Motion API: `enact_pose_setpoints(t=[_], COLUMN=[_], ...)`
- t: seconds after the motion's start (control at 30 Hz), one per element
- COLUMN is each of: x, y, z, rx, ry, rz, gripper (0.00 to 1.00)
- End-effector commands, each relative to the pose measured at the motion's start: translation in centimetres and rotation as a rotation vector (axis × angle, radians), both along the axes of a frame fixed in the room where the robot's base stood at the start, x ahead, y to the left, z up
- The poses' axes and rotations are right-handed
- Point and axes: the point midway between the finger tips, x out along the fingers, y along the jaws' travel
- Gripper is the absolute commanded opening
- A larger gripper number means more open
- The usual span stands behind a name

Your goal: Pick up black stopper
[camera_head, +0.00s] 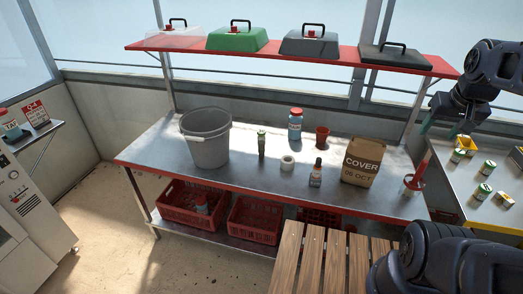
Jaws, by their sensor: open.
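I cannot make out a separate black stopper with certainty. On the metal table (245,165) stands a slim dark bottle with a greenish top (262,144), right of the grey bucket (205,140). A small dropper bottle (316,175) with a dark upper part and a white label stands nearer the front edge. My gripper (441,128) hangs at the upper right, below the end of the red shelf. Its teal fingers are apart, with nothing seen between them. It is well to the right of both bottles and touches neither.
A white roll (287,163), blue jar (295,125), red pot (322,136), paper bag (363,162) and red-handled item (414,182) share the table. The red shelf (285,53) with covers overhangs its back. A slatted wooden surface (318,262) is in front.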

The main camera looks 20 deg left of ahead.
Motion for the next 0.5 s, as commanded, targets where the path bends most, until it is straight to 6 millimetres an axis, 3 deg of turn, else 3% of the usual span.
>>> enact_pose_setpoints(t=[0.17, 0.5], x=[2.7, 11.2], y=[1.1, 5.8], z=[1.0, 2.6], rx=[-0.013, -0.056], ry=[0.023, 0.082], rz=[0.059, 0.250], gripper=[0.56, 0.56])
